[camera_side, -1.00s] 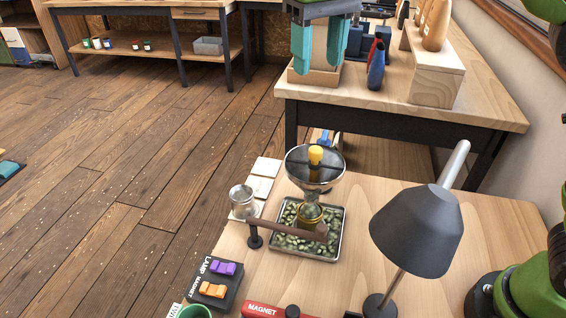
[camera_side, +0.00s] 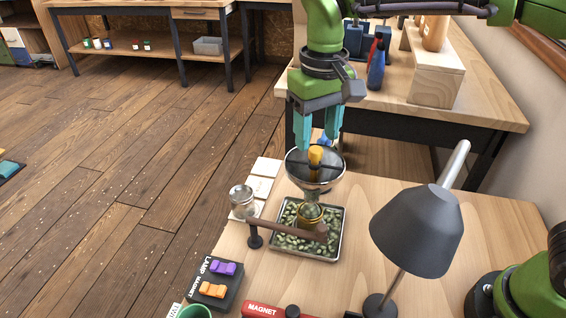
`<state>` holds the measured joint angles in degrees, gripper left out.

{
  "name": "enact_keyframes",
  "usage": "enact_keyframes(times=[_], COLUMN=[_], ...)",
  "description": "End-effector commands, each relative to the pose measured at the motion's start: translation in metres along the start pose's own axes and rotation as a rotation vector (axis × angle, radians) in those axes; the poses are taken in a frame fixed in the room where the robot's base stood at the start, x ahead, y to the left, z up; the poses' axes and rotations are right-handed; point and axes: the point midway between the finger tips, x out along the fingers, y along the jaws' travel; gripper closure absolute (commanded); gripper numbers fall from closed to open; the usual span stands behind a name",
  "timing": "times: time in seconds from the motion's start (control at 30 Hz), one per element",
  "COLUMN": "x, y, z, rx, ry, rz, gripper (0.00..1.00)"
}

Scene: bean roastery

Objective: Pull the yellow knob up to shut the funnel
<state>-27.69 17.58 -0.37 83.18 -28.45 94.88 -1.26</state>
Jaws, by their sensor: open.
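The yellow knob (camera_side: 315,155) stands upright in the middle of the funnel (camera_side: 329,182), a metal bowl with a dark crossbar. The funnel sits over a small jar (camera_side: 311,214) standing in a metal tray of greenish beans. My gripper (camera_side: 318,140) points down with its two teal fingers apart. I cannot tell the exact depth between fingertips and knob.
A brown arm on a black post (camera_side: 254,238) reaches across the tray (camera_side: 334,250). A glass jar (camera_side: 242,200) stands to the left. A dark grey lamp (camera_side: 418,230) stands close on the right. A switch box (camera_side: 217,284) lies at the front left.

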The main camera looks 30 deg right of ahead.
Motion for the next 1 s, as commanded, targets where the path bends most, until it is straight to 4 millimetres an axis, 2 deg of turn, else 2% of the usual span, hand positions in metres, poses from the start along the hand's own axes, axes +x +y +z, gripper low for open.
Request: enact_keyframes(times=[0.1, 0.2, 0.57, 0.9, 1.0], x=[0.017, 0.025, 0.030, 0.029, 0.029], y=[0.000, 0.000, 0.000, 0.000, 0.000], z=[0.000, 0.000, 0.000, 0.000, 0.000], rx=[-0.001, -0.001, -0.001, -0.001, -0.001], ry=[-0.002, -0.001, 0.001, 0.001, 0.001], rz=[0.002, 0.000, 0.000, 0.000, 0.000], gripper=[0.47, 0.47, 0.47, 0.98, 1.00])
